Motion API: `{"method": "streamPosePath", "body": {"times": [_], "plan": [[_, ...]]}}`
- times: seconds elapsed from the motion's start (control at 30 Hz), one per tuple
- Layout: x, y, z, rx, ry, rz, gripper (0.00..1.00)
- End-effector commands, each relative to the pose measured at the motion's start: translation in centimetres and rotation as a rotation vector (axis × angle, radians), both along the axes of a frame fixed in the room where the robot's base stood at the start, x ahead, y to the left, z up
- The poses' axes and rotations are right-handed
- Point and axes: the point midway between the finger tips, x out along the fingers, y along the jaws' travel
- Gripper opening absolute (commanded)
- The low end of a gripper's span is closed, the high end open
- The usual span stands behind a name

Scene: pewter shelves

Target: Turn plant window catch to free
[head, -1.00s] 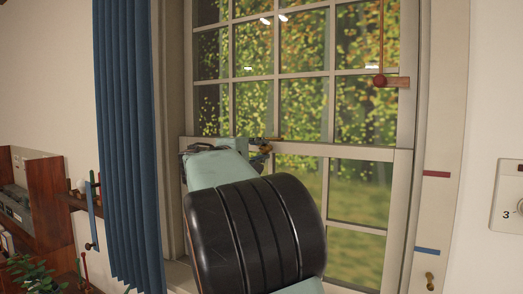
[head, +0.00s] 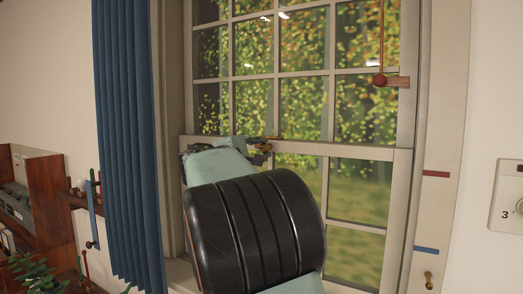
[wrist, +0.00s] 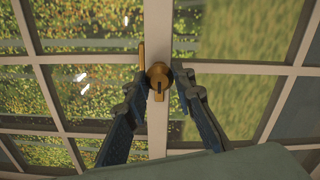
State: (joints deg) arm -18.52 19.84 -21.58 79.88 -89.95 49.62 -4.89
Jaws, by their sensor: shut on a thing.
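The brass window catch (wrist: 160,76) sits on the pale meeting rail (wrist: 158,130) of the sash window. It has a round boss with a narrow dark slot, and a thin brass strip beside it on the left. My gripper (wrist: 161,80) has one dark finger on each side of the catch and is shut on it. In the head view, the catch (head: 263,147) shows as a small bit of brass at the rail, beyond my gripper and arm, which hide most of it.
A blue curtain (head: 127,150) hangs left of the window. A red ball on a cord (head: 380,81) hangs by a small wooden bracket at the upper right. Red and blue marks and a brass knob (head: 429,280) are on the right frame. Shelves with a plant (head: 35,272) stand at the left.

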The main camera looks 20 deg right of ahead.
Motion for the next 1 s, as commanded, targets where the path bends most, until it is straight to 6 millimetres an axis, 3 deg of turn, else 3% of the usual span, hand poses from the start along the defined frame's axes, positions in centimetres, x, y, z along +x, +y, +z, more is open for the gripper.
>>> {"method": "streamPosePath", "body": {"times": [0.2, 0.57, 1.0], "plan": [[0.0, 0.0, -0.1, 0.0, 0.001, 0.0, 0.41], [-0.4, 0.6, 0.0, 0.001, 0.0, 0.002, 0.41], [-5.6, 7.3, 0.0, 0.003, 0.0, 0.004, 0.41]]}}
